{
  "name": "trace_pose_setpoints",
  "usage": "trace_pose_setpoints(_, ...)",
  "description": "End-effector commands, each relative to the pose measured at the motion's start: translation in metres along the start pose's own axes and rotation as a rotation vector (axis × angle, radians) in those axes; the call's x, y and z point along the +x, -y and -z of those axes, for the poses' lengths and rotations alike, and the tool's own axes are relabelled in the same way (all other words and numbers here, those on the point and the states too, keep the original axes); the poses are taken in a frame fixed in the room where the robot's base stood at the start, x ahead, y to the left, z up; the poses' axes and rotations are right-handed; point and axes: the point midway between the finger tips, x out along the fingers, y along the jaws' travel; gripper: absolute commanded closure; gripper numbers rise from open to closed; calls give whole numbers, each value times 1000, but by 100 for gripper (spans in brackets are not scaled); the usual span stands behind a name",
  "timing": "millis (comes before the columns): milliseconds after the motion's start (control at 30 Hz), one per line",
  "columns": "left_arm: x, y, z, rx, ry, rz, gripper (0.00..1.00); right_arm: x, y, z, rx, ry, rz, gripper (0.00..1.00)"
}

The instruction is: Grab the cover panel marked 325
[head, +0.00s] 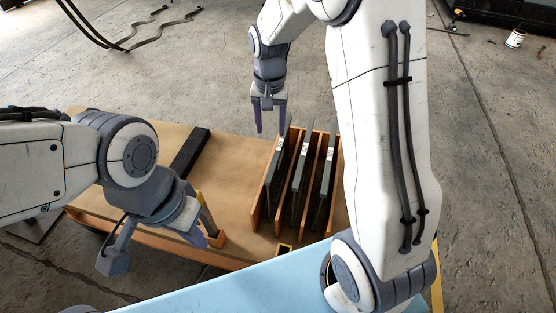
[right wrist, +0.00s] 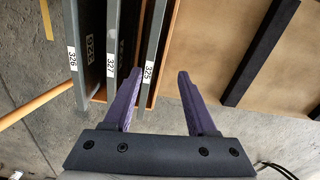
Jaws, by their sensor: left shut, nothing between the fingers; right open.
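Three dark grey cover panels stand upright in a wooden rack (head: 255,217). In the right wrist view their labels read 326 (right wrist: 73,60), 327 (right wrist: 111,65) and 325 (right wrist: 150,72). Panel 325 is the one at the rack's left in the head view (head: 274,170). My right gripper (head: 270,122) is open and empty by the far end of the rack. In the right wrist view its fingers (right wrist: 159,73) appear near panel 325's labelled edge; I cannot tell whether they straddle it. My left gripper (head: 200,236) is shut and empty, low over the table's front left.
The rack stands on a wooden table (head: 165,140). Table between bar and rack is clear. Cables lie on the concrete floor.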

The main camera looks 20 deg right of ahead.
Motion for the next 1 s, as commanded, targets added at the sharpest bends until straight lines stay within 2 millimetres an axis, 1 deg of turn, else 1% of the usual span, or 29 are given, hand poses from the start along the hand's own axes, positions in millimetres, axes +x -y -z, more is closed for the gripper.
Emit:
trace_pose_setpoints(33,-1,0,0,0,0,0,100,7,-9,14,53,2,-5,43)
trace_pose_setpoints(100,-1,0,0,0,0,0,100,14,-16,26,97,3,-8,43)
trace_pose_setpoints(200,-2,0,0,0,0,0,100,27,-20,32,123,4,-11,43)
trace_pose_setpoints(400,-3,0,0,0,0,0,100,57,-21,32,123,4,-10,43)
trace_pose_setpoints(633,-6,0,0,0,0,0,100,75,-22,34,121,4,-10,43)
trace_pose_setpoints(800,-13,-1,1,0,0,0,100,99,-23,41,121,5,-10,43)
trace_pose_setpoints(900,-14,-1,1,0,0,0,100,112,-23,41,120,4,-10,43)
trace_pose_setpoints(1000,-14,-1,1,0,0,0,100,119,-22,41,120,1,-9,43)
